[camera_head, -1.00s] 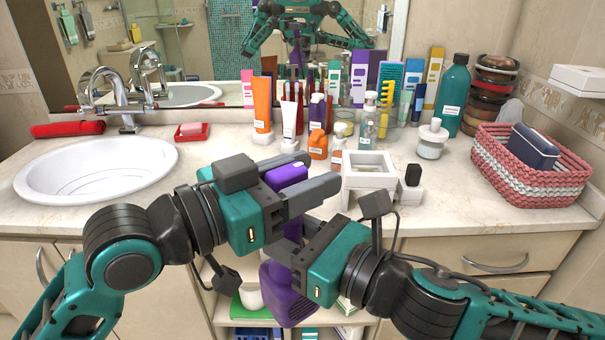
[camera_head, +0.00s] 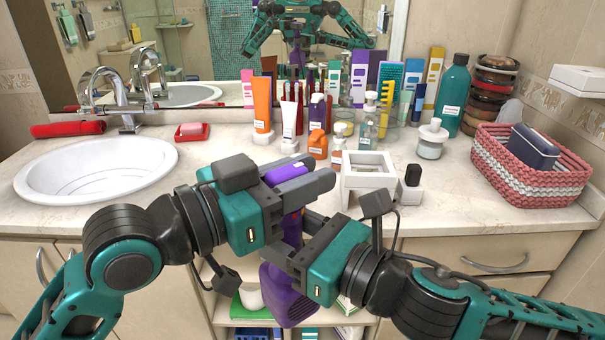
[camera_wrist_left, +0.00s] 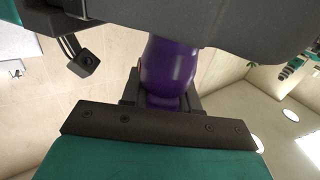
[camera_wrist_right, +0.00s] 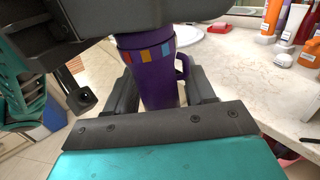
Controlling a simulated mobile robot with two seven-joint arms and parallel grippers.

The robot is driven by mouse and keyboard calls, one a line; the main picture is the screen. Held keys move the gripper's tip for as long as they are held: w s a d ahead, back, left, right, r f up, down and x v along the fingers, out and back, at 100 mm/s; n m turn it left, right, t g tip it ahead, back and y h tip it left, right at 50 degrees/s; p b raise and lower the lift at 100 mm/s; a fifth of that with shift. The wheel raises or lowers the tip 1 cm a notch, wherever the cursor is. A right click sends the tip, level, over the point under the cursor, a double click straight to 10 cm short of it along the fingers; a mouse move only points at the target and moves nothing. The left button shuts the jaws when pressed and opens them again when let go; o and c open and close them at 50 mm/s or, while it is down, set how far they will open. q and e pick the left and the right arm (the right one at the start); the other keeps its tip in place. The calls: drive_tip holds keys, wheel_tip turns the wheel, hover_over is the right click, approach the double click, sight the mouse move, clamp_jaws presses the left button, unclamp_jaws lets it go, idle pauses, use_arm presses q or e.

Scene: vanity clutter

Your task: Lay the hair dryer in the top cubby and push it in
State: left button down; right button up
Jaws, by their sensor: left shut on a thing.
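The purple hair dryer (camera_head: 287,300) hangs in front of the counter between my two grippers, its wide end low. My left gripper (camera_head: 292,178) is shut on its upper part, and purple shows between the fingers. In the left wrist view the dryer (camera_wrist_left: 168,70) runs between the fingers. My right gripper (camera_head: 298,236) is open around the dryer lower down. In the right wrist view its fingers stand on both sides of the dryer (camera_wrist_right: 158,85), with gaps. The open cubbies (camera_head: 350,318) lie under the counter behind the dryer, largely hidden by my arms.
A white square stand (camera_head: 368,172) and a small dark-topped bottle (camera_head: 412,176) stand near the counter's front edge. Several bottles and tubes stand behind. A pink basket (camera_head: 530,165) is at right, a sink (camera_head: 95,170) at left. Green and white items (camera_head: 250,297) occupy a cubby.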

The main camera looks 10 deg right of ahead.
use_arm(q)
drive_tip(key=shift+r, duration=0.1)
use_arm(e)
drive_tip(key=shift+o, duration=1.1)
drive_tip(key=shift+f, duration=0.1)
drive_tip(key=shift+d, duration=0.1)
